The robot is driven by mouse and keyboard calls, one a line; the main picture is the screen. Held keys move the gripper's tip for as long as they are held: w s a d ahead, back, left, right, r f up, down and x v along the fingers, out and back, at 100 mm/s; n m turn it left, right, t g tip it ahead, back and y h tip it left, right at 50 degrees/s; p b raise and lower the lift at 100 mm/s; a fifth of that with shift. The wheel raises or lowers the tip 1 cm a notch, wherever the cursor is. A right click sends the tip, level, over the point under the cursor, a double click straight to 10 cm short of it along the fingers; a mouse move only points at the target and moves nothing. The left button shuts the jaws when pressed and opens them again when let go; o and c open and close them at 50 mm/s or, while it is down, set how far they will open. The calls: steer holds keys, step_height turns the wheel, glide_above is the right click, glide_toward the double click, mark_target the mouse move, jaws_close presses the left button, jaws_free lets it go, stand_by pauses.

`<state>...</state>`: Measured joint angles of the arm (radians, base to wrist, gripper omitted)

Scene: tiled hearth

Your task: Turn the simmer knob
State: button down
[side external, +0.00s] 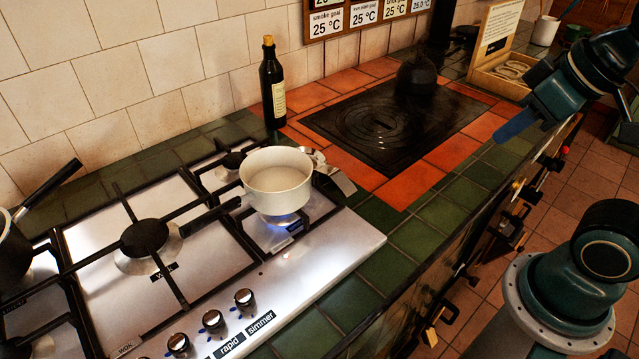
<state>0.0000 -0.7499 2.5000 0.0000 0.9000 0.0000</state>
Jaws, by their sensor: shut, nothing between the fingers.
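The simmer knob (245,300) is a small dark, shiny knob at the right end of the row on the front of the steel hob (330,245). The "simmer" label (262,322) lies just in front of it. My gripper (514,126) is at the upper right, above the front edge of the counter. Its blue fingers are shut and empty, pointing left and down, well apart from the knob. A white pan (277,177) stands on the hob's right front burner, with a blue flame (284,219) under it.
Other knobs (213,321) sit close to the left of the simmer knob. A dark bottle (273,84) stands by the wall. A black kettle (416,78) sits on the dark hotplate (375,135). Green tiles (325,305) right of the hob are clear.

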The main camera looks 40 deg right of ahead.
stand_by(0.4)
steer(key=c, duration=1.3)
jaws_free()
steer(key=shift+w+a+r, duration=0.1)
steer(key=shift+w, duration=0.05)
steer(key=shift+c, duration=0.2)
steer(key=shift+o, duration=1.4)
steer(key=shift+w+a+r, duration=0.1)
steer(key=shift+w, duration=0.15)
steer(key=w+a+m+g+y, duration=0.1)
steer(key=w+a+m+g, duration=0.15)
steer(key=w+a, duration=1.25)
steer(key=w+a+f+g, duration=0.1)
steer(key=a+f, duration=0.5)
steer(key=a, duration=0.4)
steer(key=w+a+f+m+g+h, duration=0.1)
steer(key=w+a+f+g, duration=0.1)
steer(key=a+f, duration=0.4)
steer(key=a, duration=0.4)
steer(key=shift+a+f, duration=0.15)
steer(key=shift+f, duration=0.2)
steer(key=shift+w+m, duration=0.1)
steer(key=shift+m, duration=0.15)
